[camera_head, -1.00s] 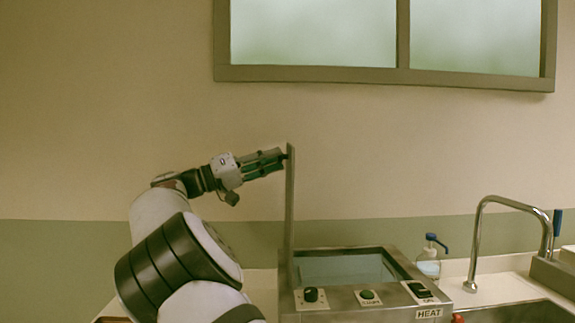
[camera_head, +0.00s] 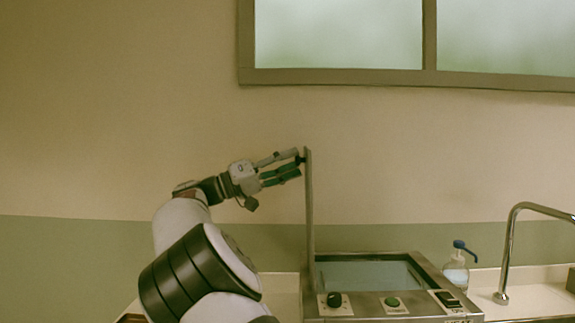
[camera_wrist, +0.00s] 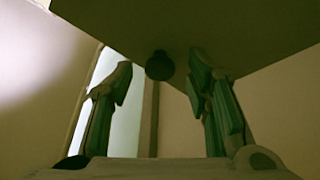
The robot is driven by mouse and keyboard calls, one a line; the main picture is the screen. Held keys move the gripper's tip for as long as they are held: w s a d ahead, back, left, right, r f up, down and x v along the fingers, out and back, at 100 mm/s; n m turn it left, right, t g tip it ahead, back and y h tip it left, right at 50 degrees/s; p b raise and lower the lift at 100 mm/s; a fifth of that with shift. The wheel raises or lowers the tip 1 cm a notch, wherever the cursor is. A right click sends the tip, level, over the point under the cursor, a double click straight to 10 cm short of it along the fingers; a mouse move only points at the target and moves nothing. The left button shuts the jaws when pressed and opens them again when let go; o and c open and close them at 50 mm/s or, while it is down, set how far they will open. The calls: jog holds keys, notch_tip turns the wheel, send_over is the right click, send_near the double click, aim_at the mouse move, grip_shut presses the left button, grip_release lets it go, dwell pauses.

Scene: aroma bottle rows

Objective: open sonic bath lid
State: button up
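The sonic bath (camera_head: 350,310) is a steel box with a glassy basin (camera_head: 368,274) open on top. Its lid (camera_head: 309,205) stands upright at the basin's left edge, seen edge-on. In the wrist view the lid is a dark plate (camera_wrist: 225,25) with a round black knob (camera_wrist: 160,66). My gripper (camera_head: 290,163) is at the lid's upper left side. Its fingers (camera_wrist: 158,80) are spread wide, with the knob between and beyond them, touching neither finger.
A soap bottle (camera_head: 457,268) with a blue pump and a curved tap (camera_head: 512,235) stand to the right. Control knobs and a switch (camera_head: 448,299) line the bath's front. A window (camera_head: 340,35) is on the wall above. The wall space above the bath is clear.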

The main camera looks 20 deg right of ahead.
jog(key=v, duration=1.2)
jog(key=shift+s, duration=0.1)
